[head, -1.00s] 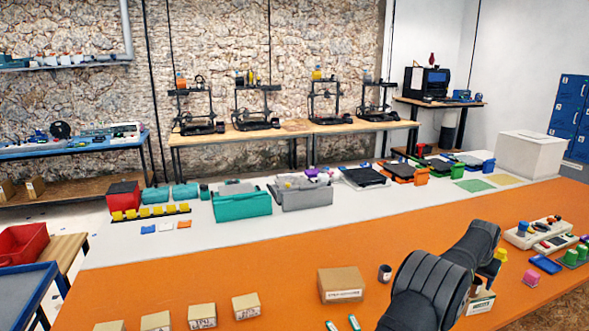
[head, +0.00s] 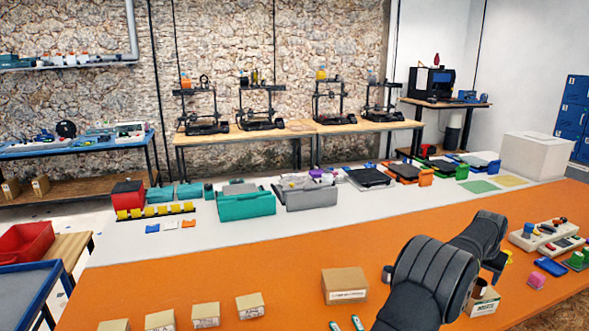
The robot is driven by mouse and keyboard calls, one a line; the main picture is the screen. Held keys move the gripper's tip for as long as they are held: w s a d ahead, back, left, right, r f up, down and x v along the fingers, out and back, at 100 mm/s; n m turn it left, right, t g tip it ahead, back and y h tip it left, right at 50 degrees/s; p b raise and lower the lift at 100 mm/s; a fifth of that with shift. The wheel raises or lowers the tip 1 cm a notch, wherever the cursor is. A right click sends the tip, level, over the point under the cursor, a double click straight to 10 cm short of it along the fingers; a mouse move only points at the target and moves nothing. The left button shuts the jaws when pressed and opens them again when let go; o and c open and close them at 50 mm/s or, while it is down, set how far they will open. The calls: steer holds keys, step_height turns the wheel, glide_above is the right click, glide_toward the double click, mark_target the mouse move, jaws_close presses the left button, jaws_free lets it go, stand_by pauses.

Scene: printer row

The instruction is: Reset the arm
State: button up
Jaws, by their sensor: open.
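My arm rises from the bottom right of the head view over the orange table (head: 230,270). My gripper (head: 495,267) is a small dark shape under the wrist, mostly hidden by my own arm. It is open, and I see nothing held in it. A yellow piece (head: 508,257) shows just behind it; I cannot tell whether they touch. A small labelled carton (head: 484,305) with a brown round thing in it stands below the gripper. A dark cup (head: 387,274) is partly hidden by my arm.
A brown box (head: 345,285) stands left of my arm, with several small boxes (head: 249,306) farther left. At right lie a control panel (head: 541,233), a blue tray (head: 550,267) and a pink piece (head: 536,280). The orange surface behind the brown box is clear.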

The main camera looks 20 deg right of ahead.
steer(key=w+v, duration=0.1)
steer(key=v, duration=0.4)
steer(key=x, duration=0.8)
steer(key=s+x, duration=0.1)
steer(key=x, duration=0.2)
steer(key=shift+d+f, duration=0.15)
steer(key=shift+f, duration=0.35)
steer(key=r, duration=0.5)
steer(key=shift+s, duration=0.2)
steer(key=s+a+r, duration=0.1)
steer(key=s+r, duration=0.6)
steer(key=s, duration=0.5)
steer(key=w+f+m, duration=0.1)
steer(key=w+f, duration=0.3)
steer(key=w, duration=0.2)
steer(key=w+a+f+m+g, duration=0.1)
steer(key=w+f, duration=0.3)
steer(key=w, duration=0.3)
steer(key=shift+a, duration=0.2)
